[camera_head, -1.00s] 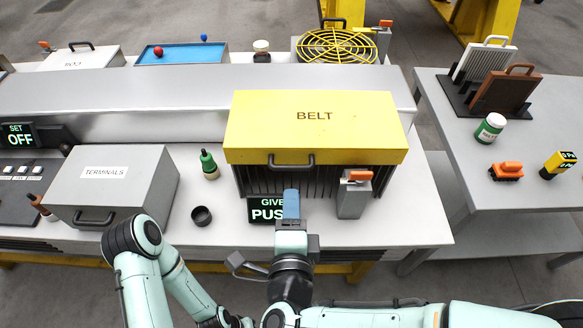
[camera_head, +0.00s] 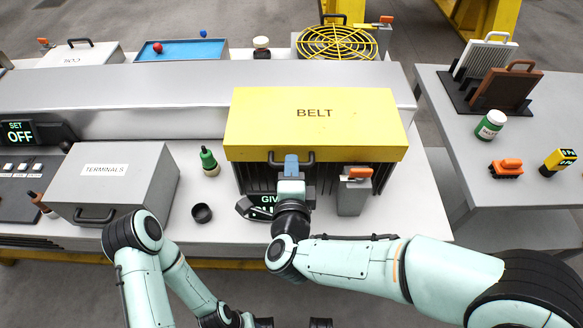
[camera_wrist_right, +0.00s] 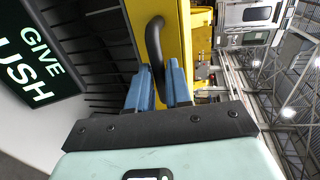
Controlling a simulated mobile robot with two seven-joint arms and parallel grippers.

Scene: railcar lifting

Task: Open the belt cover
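The belt cover (camera_head: 314,112) is a yellow lid marked BELT, lying shut over a dark ribbed housing. Its dark bar handle (camera_head: 308,159) is on the front face. In the right wrist view the yellow cover (camera_wrist_right: 176,22) and the curved handle (camera_wrist_right: 154,42) are close ahead. My right gripper (camera_head: 291,163) is at the handle in the head view. In the wrist view its blue fingers (camera_wrist_right: 160,84) stand apart, with the handle between their tips; firm contact cannot be made out. My left arm is at the lower left; its fingers are not seen.
A grey block with an orange lever (camera_head: 354,190) stands right of my right gripper. A GIVE PUSH sign (camera_wrist_right: 38,50) is below the cover, partly hidden by my wrist.

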